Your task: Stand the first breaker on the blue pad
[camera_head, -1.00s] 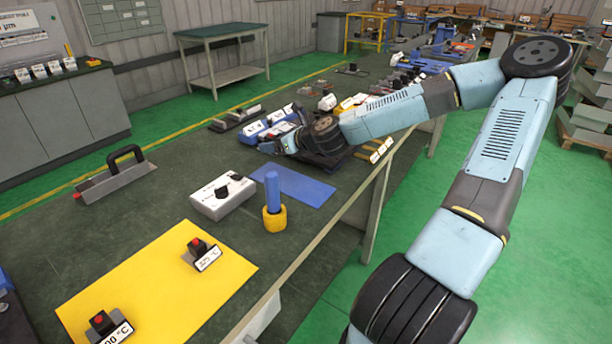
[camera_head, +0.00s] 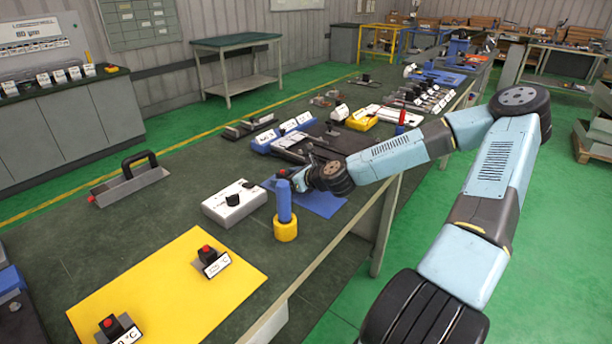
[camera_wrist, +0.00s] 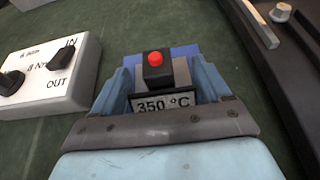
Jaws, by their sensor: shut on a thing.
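My gripper (camera_wrist: 163,82) is shut on a breaker (camera_wrist: 154,72) with a dark body, a red button and a label reading "350 °C". The breaker looks upright between the two blue fingers. The blue pad (camera_head: 318,204) lies flat on the bench, and part of it shows behind the breaker in the wrist view (camera_wrist: 184,50). In the head view my gripper (camera_head: 285,180) is over the far left part of the pad. I cannot tell whether the breaker touches it. Two other breakers (camera_head: 210,261) (camera_head: 118,328) stand on the yellow mat (camera_head: 170,290).
A white control box (camera_head: 234,203) with black knobs stands left of the pad. A dark tray (camera_head: 325,140) and blue blocks (camera_head: 265,143) lie beyond. A handled metal tool (camera_head: 128,185) lies left.

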